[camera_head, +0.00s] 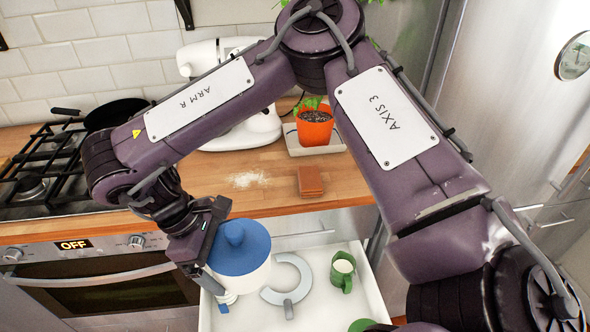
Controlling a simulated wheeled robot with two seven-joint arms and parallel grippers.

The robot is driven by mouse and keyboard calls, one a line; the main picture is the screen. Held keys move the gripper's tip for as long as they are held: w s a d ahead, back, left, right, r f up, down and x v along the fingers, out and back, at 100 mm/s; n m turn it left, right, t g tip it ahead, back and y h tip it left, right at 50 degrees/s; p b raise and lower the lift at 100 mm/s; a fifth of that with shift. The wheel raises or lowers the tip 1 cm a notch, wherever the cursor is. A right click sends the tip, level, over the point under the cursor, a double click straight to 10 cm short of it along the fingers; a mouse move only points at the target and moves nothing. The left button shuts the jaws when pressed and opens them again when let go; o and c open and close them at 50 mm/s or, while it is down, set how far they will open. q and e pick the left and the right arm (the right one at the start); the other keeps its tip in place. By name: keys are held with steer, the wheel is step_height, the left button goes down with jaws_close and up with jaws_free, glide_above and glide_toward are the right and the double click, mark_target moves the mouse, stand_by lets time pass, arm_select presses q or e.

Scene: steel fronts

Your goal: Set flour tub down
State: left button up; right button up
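The flour tub (250,276), white with a domed blue lid and knob, shows at the lower middle of the head view, over the left part of an open white drawer (335,310). My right gripper (226,280) is at the tub's left side with its fingers around the tub body, and appears shut on it. The tub looks upright. The far finger is hidden behind the tub, and I cannot tell whether its base touches the drawer floor. My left gripper is not in view.
A grey ring-shaped thing (267,295) and a green mug (343,280) are in the drawer, right of the tub. On the wooden counter stand a brown block (311,182), an orange plant pot (314,128) and a white mixer (258,130). A gas hob (40,180) is at left.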

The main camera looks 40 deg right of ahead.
arm_select(q)
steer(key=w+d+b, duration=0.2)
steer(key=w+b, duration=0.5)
steer(key=b, duration=0.4)
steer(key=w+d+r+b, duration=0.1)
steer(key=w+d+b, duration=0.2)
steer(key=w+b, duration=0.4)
steer(key=b, duration=0.5)
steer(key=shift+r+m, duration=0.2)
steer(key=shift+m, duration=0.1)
arm_select(e)
steer(key=a+f+m+t+y, duration=0.2)
steer(key=f+m+y, duration=0.1)
steer(key=f+m, duration=1.1)
steer(key=a+f+m+t+y, duration=0.2)
steer(key=f+m+y, duration=0.2)
steer(key=f+m, duration=1)
steer(key=shift+s+a+f+m, duration=0.35)
steer(key=shift+s+f, duration=0.1)
steer(key=shift+f, duration=0.15)
